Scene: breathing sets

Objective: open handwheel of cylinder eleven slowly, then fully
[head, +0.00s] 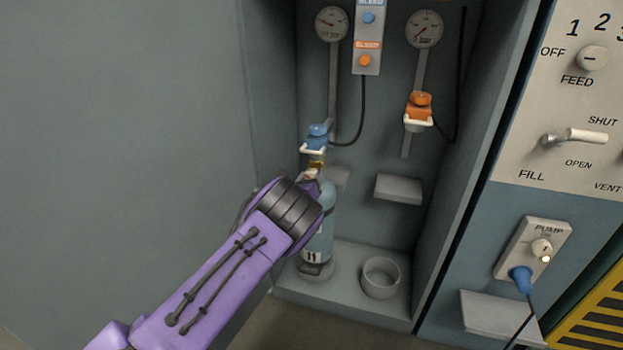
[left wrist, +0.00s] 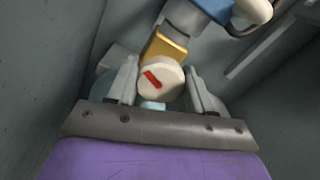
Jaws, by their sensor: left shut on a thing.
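Cylinder eleven (head: 317,245) is a light blue bottle marked 11, standing at the left of the alcove. A blue clamp connector (head: 317,138) sits above its brass valve (head: 318,163); the brass block also shows in the left wrist view (left wrist: 166,45). The handwheel (left wrist: 160,80) is a cream knob with a red mark, between the fingers of my left gripper (left wrist: 161,88). That gripper is shut on the handwheel. In the head view my purple left arm hides most of the handwheel and part of the cylinder. My right gripper is not in view.
An orange connector (head: 419,108) hangs at the right, above an empty round holder (head: 381,278). Two gauges (head: 331,24) (head: 425,29) and a bleed panel (head: 367,38) are on the back wall. A control panel (head: 575,110) stands right of the alcove. The alcove's left wall is close to my arm.

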